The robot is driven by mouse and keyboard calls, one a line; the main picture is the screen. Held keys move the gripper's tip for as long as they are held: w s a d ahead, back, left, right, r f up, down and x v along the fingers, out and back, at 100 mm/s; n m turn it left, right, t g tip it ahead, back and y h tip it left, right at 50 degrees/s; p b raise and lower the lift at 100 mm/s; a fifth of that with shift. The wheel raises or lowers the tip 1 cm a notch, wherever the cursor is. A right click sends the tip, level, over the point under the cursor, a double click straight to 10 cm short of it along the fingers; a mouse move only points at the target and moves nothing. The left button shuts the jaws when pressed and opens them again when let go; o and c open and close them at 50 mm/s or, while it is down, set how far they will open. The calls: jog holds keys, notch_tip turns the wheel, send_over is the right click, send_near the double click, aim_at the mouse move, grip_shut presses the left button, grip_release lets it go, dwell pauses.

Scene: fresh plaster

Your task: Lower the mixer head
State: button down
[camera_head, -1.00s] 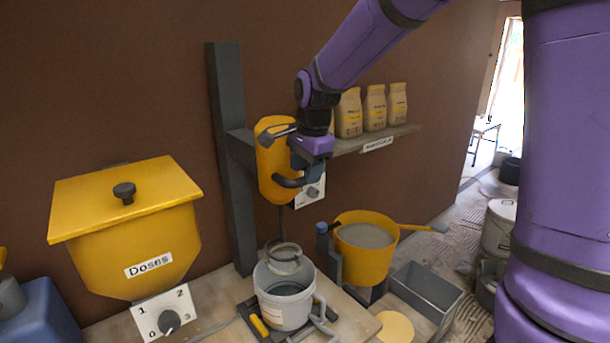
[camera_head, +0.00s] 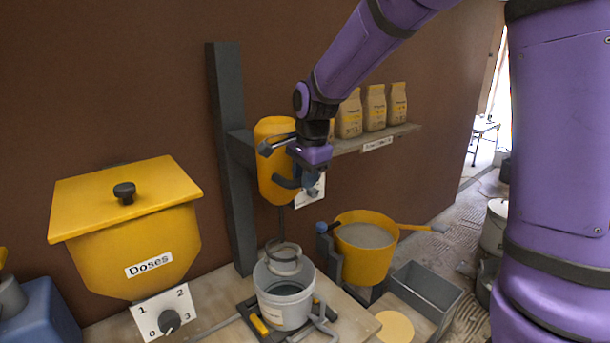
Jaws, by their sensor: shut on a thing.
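The yellow mixer head (camera_head: 271,158) hangs on a dark upright post (camera_head: 229,160) at the middle of the view. A thin shaft runs down from it to a ring-shaped stirrer (camera_head: 284,258), which is over the mouth of a white bucket (camera_head: 284,312), its lower part overlapping the bucket's rim. My gripper (camera_head: 307,180) is at the front right of the head, shut on the head's dark handle (camera_head: 284,182). The fingers are small and partly hidden, so their exact hold is hard to see.
A yellow hopper (camera_head: 125,225) marked "Doses" with a dial stands at left. A yellow tub (camera_head: 364,256) of grey mix and a grey tray (camera_head: 425,290) are at right. A shelf (camera_head: 375,140) with several bags is behind my arm.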

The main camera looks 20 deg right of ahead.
jog(key=s+x, duration=0.1)
jog(key=x, duration=0.8)
jog(key=s+d+x, duration=0.1)
jog(key=s+x, duration=0.1)
jog(key=x, duration=0.7)
jog(key=shift+s+f, duration=0.35)
jog(key=shift+f, duration=0.25)
jog(key=shift+d, duration=0.1)
jog(key=c, duration=1)
grip_release()
jog(key=shift+w, duration=0.1)
jog(key=shift+o, duration=0.2)
jog(key=v, duration=1)
jog(key=shift+r, duration=0.4)
